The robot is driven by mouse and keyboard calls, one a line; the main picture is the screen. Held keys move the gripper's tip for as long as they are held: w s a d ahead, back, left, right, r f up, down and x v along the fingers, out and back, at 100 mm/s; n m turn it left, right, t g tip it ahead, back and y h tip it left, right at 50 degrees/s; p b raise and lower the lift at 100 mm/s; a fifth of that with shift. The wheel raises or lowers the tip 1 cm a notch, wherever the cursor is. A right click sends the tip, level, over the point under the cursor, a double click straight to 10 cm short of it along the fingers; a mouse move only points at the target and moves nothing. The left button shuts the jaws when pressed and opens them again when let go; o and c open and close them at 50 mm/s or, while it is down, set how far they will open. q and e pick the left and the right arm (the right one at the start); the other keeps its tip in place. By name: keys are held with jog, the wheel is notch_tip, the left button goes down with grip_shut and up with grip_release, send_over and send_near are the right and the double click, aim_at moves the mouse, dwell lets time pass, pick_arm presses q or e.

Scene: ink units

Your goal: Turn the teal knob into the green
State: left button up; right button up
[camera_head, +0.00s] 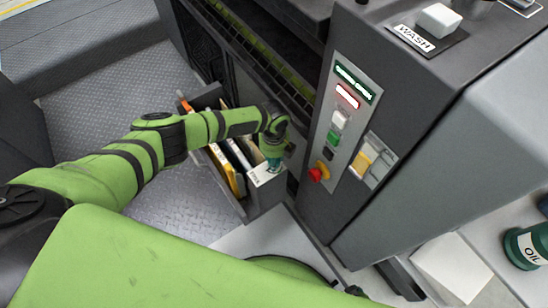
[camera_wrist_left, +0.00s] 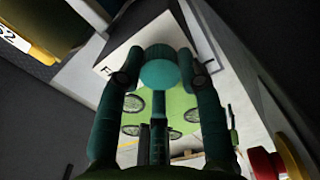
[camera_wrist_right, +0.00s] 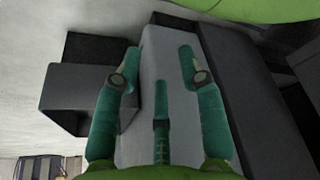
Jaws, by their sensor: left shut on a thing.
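The teal knob (camera_wrist_left: 160,72) sits at a white plate (camera_wrist_left: 112,62) with partly hidden dark lettering, in the left wrist view. My left gripper (camera_wrist_left: 160,75) is shut on the knob, one finger on each side. In the head view my left gripper (camera_head: 274,150) reaches down to the same white plate (camera_head: 263,176), on the end of a grey box; the fingers mostly hide the knob there. I cannot make out a green zone or pointer at the knob. My right gripper (camera_wrist_right: 160,75) is open and empty in the right wrist view.
The grey box (camera_head: 265,203) holds several upright folders. A dark machine with a control panel (camera_head: 345,125) and red stop button (camera_head: 319,172) stands close to the right. A green OIL can (camera_head: 527,247) is at far right. Patterned metal floor is clear at left.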

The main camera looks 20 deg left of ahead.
pick_arm(q)
jog(key=shift+s+n, duration=0.1)
jog(key=shift+n, duration=0.9)
jog(key=n+p, duration=0.1)
jog(key=n, duration=0.1)
jog(key=shift+n, duration=0.3)
jog(key=n+p, duration=0.1)
jog(key=n, duration=0.4)
jog(key=shift+p, duration=0.35)
jog(key=n, duration=0.3)
jog(key=shift+p, duration=0.35)
jog(key=shift+n, duration=1)
jog(key=n+p, duration=0.1)
jog(key=n, duration=0.2)
jog(key=shift+n, duration=0.7)
pick_arm(e)
jog(key=s+r+g, duration=0.2)
jog(key=s+g, duration=0.1)
jog(key=s, duration=0.9)
jog(key=shift+d+r, duration=0.15)
jog(key=shift+d, duration=0.1)
jog(key=shift+w+d, duration=0.15)
